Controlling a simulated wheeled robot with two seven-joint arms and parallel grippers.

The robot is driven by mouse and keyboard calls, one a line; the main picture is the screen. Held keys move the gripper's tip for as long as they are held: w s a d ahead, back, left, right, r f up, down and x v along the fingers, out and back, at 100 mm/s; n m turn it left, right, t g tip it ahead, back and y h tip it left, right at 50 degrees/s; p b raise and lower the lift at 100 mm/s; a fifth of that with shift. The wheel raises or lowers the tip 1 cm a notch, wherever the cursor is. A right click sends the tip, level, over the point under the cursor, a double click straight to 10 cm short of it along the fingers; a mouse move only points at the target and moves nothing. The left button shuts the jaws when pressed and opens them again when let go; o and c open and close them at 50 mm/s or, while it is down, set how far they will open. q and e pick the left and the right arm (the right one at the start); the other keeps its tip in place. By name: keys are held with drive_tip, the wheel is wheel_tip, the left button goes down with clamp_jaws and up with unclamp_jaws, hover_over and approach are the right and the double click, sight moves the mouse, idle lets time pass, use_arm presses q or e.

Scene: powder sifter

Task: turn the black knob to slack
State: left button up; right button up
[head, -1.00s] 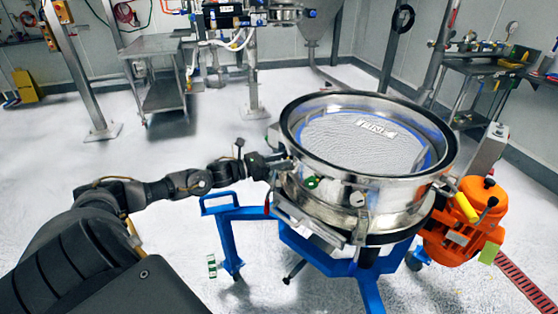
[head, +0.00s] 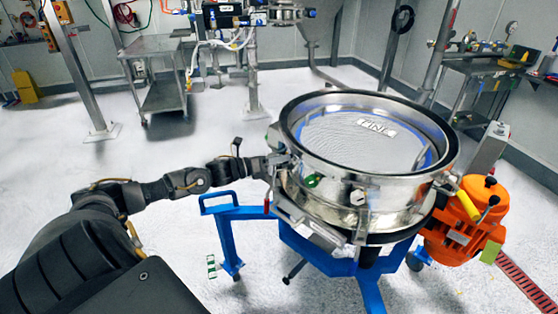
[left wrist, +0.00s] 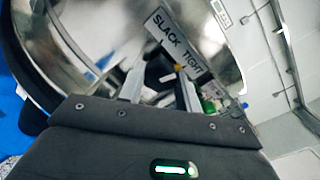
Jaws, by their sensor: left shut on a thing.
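The powder sifter (head: 345,205) is a round steel drum with a black rim and a mesh inside. My left gripper (head: 274,164) reaches its left side wall. In the left wrist view, the black knob (left wrist: 157,73) sits between the two fingers of my left gripper (left wrist: 160,86), which is shut on it. Part of the knob is hidden by the fingers. A white label (left wrist: 177,43) reading SLACK and TIGHT is on the steel wall just beyond the knob. A small orange-yellow mark (left wrist: 180,68) shows beside the knob on the TIGHT side. My right gripper is not in view.
A blue frame (head: 300,244) carries the sifter, and its handle bar sticks out below my left arm. An orange motor (head: 464,228) is on the right side. A steel cart (head: 160,80) stands behind at left.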

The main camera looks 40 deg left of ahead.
use_arm(q)
drive_tip(key=n+p, duration=0.2)
drive_tip(key=n, duration=1)
drive_tip(key=shift+a+r+n, duration=0.1)
drive_tip(key=shift+n, duration=0.3)
idle(0.3)
drive_tip(key=o, duration=1)
drive_tip(key=shift+c, duration=0.2)
